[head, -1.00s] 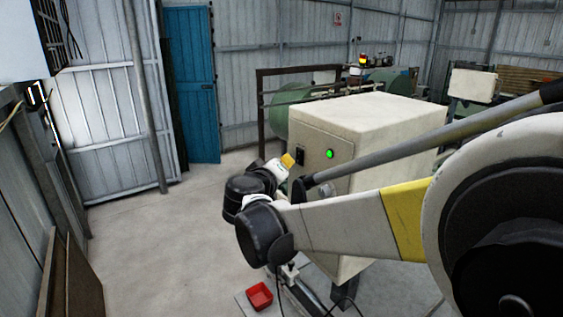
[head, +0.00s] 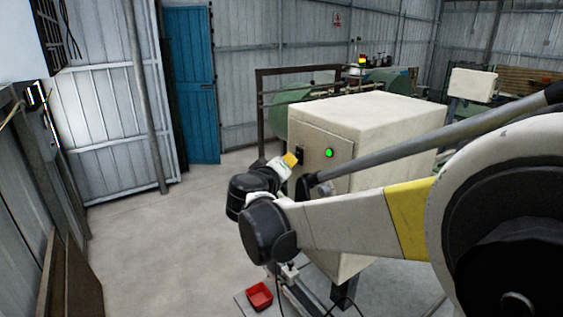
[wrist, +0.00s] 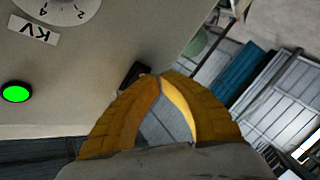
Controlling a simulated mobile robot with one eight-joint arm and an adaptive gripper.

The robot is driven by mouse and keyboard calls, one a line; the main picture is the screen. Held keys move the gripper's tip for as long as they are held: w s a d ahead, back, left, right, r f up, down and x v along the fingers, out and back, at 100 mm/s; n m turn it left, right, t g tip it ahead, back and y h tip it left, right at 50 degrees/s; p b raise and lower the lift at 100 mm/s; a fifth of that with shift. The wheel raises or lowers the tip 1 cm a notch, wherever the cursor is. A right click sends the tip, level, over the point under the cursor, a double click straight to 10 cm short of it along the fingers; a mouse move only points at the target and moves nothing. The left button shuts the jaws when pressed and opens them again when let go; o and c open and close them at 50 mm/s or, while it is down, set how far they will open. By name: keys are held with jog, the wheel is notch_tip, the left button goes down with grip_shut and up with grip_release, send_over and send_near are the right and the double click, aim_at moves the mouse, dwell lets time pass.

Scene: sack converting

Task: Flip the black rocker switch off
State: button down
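The black rocker switch (head: 300,153) sits on the front panel of the cream cabinet (head: 375,108), left of a lit green lamp (head: 329,153). In the wrist view the switch (wrist: 131,74) shows just left of the fingertips, partly hidden by the left finger. My gripper (head: 292,159) is close in front of the panel beside the switch. In the wrist view its yellow fingers (wrist: 163,77) come together at the tips with nothing between them. I cannot tell whether they touch the switch, or which way the rocker is tipped.
A dial marked KV (wrist: 62,8) is on the panel near the lamp (wrist: 16,93). Green machinery (head: 292,116) is behind the cabinet. The floor to the left is open.

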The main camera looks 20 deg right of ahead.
jog(key=shift+w+d, duration=0.1)
jog(key=shift+d, duration=0.2)
dwell(0.7)
jog(key=shift+s+a+r, duration=0.1)
jog(key=shift+s+a, duration=0.15)
jog(key=shift+a, duration=0.5)
jog(key=a, duration=0.1)
jog(key=s+a, duration=0.1)
jog(key=a, duration=0.2)
jog(key=shift+s+a+r, duration=0.25)
jog(key=shift+a+r, duration=0.05)
jog(key=shift+a, duration=0.05)
jog(key=shift+f+b, duration=0.1)
jog(key=shift+b, duration=0.2)
